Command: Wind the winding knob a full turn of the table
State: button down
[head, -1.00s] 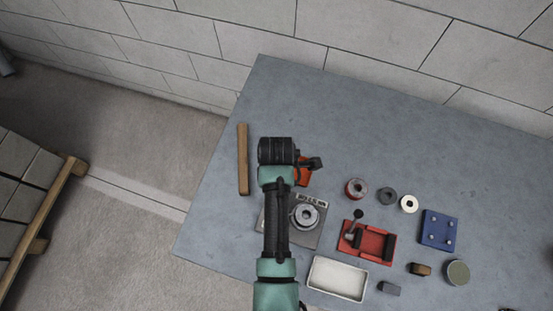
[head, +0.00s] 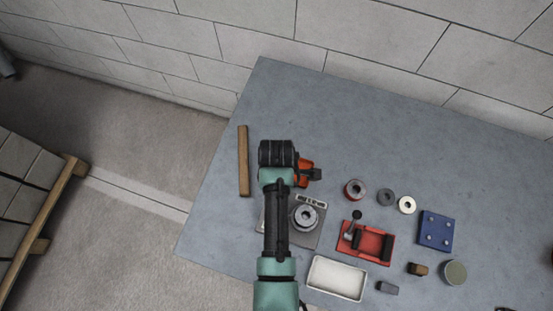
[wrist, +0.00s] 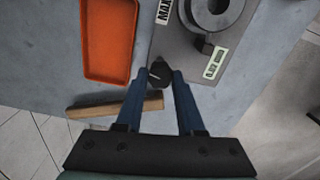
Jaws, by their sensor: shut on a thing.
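The winding knob (wrist: 160,69) is a small black knob with a pale mark line, at the corner of a grey plate (wrist: 182,48) in the wrist view. My gripper (wrist: 160,78) has its two blue fingers on either side of it, shut on it. A round grey table (wrist: 216,12) with a central hole sits on the plate, cut off by the upper picture edge. A small black block and printed labels are beside it. In the head view the round table (head: 306,216) shows beside my arm, which hides the knob and part of the plate.
An orange tray (wrist: 108,42) and a wooden bar (wrist: 115,106) lie close to my fingers. On the grey bench are a white tray (head: 337,278), a red fixture (head: 378,244), a blue block (head: 436,231) and several rings. The back of the bench is clear.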

jog(key=m+p, duration=0.1)
jog(key=m, duration=0.3)
jog(key=shift+r+m+p, duration=0.1)
jog(key=shift+m+p, duration=0.2)
jog(key=shift+p, duration=0.05)
jog(key=m+p, duration=0.1)
jog(key=m, duration=0.3)
jog(key=shift+m, duration=0.3)
jog(key=m+p, duration=0.1)
jog(key=m, duration=0.3)
jog(key=shift+m, duration=0.3)
jog(key=m+p, duration=0.1)
jog(key=m, duration=0.7)
jog(key=shift+p, duration=0.3)
jog(key=m, duration=0.3)
jog(key=shift+m, duration=0.3)
jog(key=m, duration=0.3)
jog(key=shift+m+p, duration=0.3)
jog(key=shift+p, duration=0.1)
jog(key=shift+m, duration=1.9)
